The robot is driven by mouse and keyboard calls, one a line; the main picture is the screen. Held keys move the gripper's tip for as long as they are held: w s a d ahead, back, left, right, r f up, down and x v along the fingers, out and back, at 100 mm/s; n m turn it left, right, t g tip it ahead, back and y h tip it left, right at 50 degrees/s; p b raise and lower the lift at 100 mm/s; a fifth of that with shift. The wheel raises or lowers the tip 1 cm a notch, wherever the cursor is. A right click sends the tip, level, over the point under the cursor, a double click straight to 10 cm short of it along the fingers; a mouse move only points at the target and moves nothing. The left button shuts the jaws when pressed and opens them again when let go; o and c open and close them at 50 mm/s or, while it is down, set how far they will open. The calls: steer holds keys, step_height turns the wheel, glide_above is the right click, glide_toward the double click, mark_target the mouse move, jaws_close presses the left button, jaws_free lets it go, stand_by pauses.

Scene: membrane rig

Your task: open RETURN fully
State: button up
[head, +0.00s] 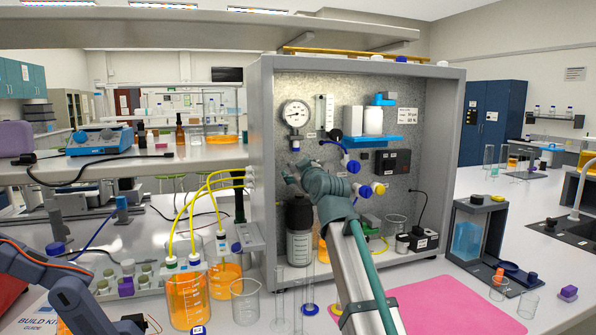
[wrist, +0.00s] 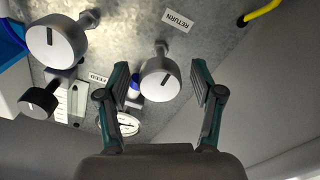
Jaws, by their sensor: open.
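In the wrist view, a pale round knob (wrist: 160,80) with a dark pointer line stands out from the metal panel (wrist: 120,45). The RETURN label (wrist: 177,20) is on the panel beyond it. My gripper (wrist: 162,80) is open, with one finger on each side of this knob and a visible gap at both sides. How deep the fingers reach over the knob is hard to tell. In the head view, my gripper (head: 291,171) is up at the rig panel, and my arm hides the knob.
A second pale knob (wrist: 60,42) and a black knob (wrist: 40,98) sit to the left in the wrist view. A gauge (head: 297,114) and a blue-handled valve (head: 353,166) are on the panel. Beakers of orange liquid (head: 187,298) and a pink mat (head: 460,307) lie below.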

steer(key=v, duration=1.2)
